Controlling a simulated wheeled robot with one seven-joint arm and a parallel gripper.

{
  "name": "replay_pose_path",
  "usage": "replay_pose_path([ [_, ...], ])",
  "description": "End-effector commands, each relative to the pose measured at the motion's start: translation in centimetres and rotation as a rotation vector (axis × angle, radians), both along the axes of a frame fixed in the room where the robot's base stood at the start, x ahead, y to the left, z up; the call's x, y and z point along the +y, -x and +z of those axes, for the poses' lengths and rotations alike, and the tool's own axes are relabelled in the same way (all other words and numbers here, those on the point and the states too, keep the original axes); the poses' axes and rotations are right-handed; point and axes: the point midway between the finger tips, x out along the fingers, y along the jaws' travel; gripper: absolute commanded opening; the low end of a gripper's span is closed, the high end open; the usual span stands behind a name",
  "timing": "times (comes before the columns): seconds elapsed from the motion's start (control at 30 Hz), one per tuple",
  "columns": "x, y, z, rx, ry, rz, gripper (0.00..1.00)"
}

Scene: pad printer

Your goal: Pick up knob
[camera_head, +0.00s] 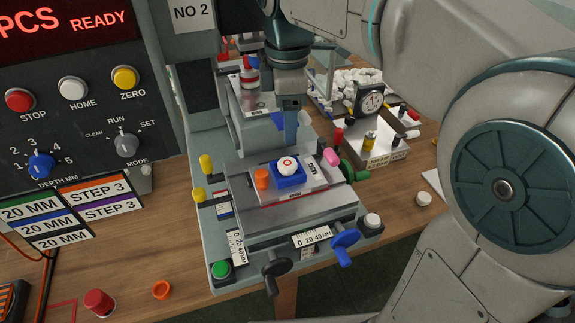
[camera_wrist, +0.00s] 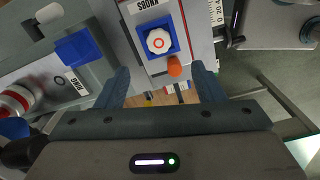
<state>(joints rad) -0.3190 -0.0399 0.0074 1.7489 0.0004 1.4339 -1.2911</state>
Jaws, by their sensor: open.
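The knob (camera_head: 287,166) is white and round with a red ring on top. It sits in a blue square holder (camera_head: 288,180) on the printer's table. In the wrist view the knob (camera_wrist: 158,41) is in its blue holder (camera_wrist: 146,29), just beyond my fingertips and near the middle between their lines. My gripper (camera_wrist: 159,70) is open and empty, with its two blue-grey fingers apart. An orange peg (camera_wrist: 174,66) stands beside the holder, nearer the gap between the fingers; it also shows in the head view (camera_head: 262,178).
A pink knob (camera_head: 331,157) and green handle (camera_head: 347,170) stand right of the holder. Yellow knobs (camera_head: 206,164) are on its left. Black (camera_head: 276,274) and blue (camera_head: 345,238) cranks stick out in front. A dial gauge stand (camera_head: 371,102) is behind right.

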Motion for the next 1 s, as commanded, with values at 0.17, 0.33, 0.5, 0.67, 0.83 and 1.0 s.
replay_pose_path([
  [0.17, 0.0, 0.0, -3.7, 0.003, 0.001, -0.002, 0.62],
  [0.33, 0.0, 0.0, -5.3, 0.000, 0.000, -0.003, 0.62],
  [0.5, 0.0, 0.0, -6.8, 0.001, 0.001, -0.004, 0.62],
  [0.67, 0.2, -0.1, -9.3, 0.003, 0.001, -0.005, 0.62],
  [0.83, 0.2, -0.1, -10.7, 0.000, 0.000, -0.005, 0.62],
  [1.0, 0.2, -0.2, -10.7, -0.002, 0.000, -0.004, 0.62],
])
